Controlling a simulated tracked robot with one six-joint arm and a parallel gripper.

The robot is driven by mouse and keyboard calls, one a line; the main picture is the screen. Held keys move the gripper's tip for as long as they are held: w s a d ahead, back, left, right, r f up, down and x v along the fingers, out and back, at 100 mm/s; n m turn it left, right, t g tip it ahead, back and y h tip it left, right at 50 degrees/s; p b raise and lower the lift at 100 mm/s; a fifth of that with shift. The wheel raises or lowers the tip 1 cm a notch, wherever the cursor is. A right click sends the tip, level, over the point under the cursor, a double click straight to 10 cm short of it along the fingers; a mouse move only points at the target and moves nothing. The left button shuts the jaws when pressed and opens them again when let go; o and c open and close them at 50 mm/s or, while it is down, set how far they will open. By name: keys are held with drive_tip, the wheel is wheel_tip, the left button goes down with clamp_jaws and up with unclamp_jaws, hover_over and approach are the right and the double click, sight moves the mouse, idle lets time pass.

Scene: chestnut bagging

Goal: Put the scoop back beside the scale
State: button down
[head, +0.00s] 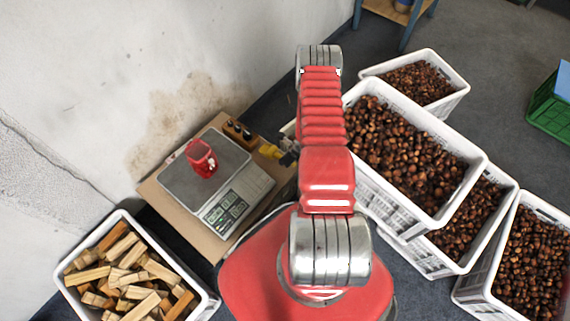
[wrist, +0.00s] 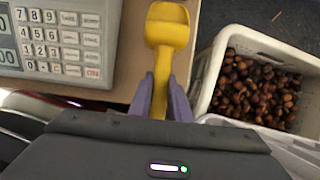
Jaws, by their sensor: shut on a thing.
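The yellow scoop (wrist: 168,28) is in my gripper (wrist: 160,88), whose two purple-grey fingers are shut on its handle in the wrist view. Its bowl points away from me over the brown tabletop (wrist: 128,50), right of the scale keypad. Whether it touches the surface I cannot tell. In the head view the scoop (head: 271,151) shows as a small yellow patch beside my gripper (head: 286,153), partly hidden by my arm. The grey scale (head: 240,192) stands left of it, its keypad (wrist: 62,42) showing in the wrist view. A red container (head: 201,159) sits on the scale's plate.
A small dark and wooden item (head: 237,131) stands behind the scale. White crates of chestnuts (head: 478,158) are close on the right; one crate (wrist: 213,68) borders the tabletop. A crate of firewood (head: 205,306) is front left. A wall rises behind the scale.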

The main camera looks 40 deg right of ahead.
drive_tip(key=shift+f, duration=2.1)
drive_tip(key=c, duration=1.7)
unclamp_jaws()
drive_tip(key=shift+o, duration=0.2)
drive_tip(key=shift+v, duration=6.05)
drive_tip(key=shift+w, duration=0.1)
